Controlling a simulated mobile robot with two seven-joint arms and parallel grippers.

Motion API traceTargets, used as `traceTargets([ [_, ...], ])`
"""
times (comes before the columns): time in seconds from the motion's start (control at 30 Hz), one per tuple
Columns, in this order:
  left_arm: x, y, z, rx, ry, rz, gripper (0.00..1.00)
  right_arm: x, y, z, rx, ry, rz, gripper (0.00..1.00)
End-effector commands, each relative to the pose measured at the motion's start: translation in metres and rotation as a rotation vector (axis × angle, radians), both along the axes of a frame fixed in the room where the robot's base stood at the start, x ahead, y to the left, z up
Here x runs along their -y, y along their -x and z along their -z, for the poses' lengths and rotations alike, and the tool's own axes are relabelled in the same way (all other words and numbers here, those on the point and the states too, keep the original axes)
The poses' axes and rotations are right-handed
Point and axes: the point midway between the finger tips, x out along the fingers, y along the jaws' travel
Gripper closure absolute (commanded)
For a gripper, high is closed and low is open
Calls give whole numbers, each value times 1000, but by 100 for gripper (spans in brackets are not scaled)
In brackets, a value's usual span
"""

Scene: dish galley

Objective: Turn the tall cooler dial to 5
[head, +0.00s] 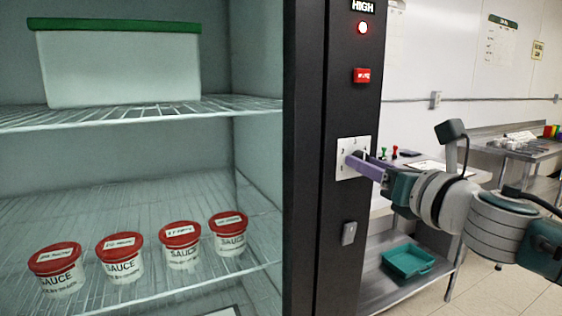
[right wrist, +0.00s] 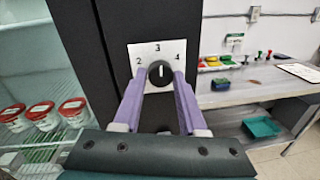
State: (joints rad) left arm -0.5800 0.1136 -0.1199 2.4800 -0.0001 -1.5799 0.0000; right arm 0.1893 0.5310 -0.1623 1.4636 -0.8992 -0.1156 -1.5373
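The tall cooler (head: 303,160) has a black front post bearing a white dial plate (head: 345,147). In the right wrist view, the round black dial (right wrist: 160,73) sits on this plate below the numbers 2, 3 and 4. Its white mark points about straight up, toward 3. In the head view, my right gripper (head: 356,160) is at the plate and hides the dial. My left gripper is not in view.
Sauce tubs (head: 121,258) and a green-lidded box (head: 118,65) stand on the cooler shelves. A steel table with a teal tray (head: 407,262) stands behind.

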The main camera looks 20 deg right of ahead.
Motion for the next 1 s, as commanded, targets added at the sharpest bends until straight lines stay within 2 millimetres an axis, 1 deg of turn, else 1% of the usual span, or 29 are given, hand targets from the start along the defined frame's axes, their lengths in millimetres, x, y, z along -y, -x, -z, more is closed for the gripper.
traceTargets([
  [0.03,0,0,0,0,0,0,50,0,0,0,0,0,0,66],
  [0.07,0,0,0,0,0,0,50,0,0,0,0,0,0,70],
  [0.33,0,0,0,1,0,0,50,0,0,0,0,0,1,100],
  [0.73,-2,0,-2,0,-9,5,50,0,0,-1,-2,-28,1,100],
  [0.87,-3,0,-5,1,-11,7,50,0,0,-2,-7,-81,1,100],
  [1.0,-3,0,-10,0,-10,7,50,0,0,-2,-14,-175,2,100],
])
